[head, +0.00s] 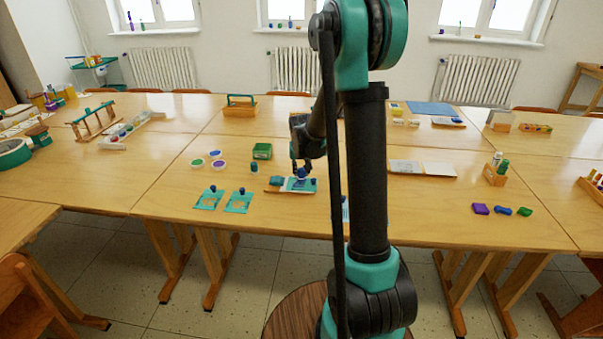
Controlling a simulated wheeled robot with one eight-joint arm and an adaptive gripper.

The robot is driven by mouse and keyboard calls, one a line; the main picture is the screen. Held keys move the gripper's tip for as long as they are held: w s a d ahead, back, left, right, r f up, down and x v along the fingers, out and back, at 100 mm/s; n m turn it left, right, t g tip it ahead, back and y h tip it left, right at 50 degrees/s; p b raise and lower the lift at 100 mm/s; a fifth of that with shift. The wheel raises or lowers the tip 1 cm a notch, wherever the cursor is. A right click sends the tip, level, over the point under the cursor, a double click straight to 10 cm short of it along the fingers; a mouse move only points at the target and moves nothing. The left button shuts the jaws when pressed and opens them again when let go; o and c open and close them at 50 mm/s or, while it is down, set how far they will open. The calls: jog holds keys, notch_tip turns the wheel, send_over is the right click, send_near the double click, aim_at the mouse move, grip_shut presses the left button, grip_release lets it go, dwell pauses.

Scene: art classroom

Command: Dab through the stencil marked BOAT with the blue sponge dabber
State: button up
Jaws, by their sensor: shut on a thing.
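My gripper (301,165) points down over the near middle table and is shut on a small blue thing, which looks like the blue sponge dabber (301,174). Two teal stencil cards with dark blue knobs lie to the left, one farther left (207,203) and one nearer the gripper (238,206). Any markings are too small to read, so I cannot tell which is BOAT. My arm hides part of the table to the right.
Several round paint pots (215,164) and a green box (262,150) stand behind and left of my gripper.

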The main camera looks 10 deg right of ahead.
jog(key=shift+r, duration=3)
jog(key=shift+w+a+f, duration=0.1)
jog(key=shift+a+f, duration=0.3)
jog(key=shift+f, duration=0.6)
jog(key=shift+w+a+f, duration=0.15)
jog(key=shift+a+f, duration=0.2)
jog(key=shift+f, duration=0.6)
jog(key=shift+w+a+f, duration=0.1)
jog(key=shift+a+f, duration=0.3)
jog(key=shift+f, duration=0.6)
jog(key=shift+f, duration=0.55)
notch_tip(320, 180, up, 7)
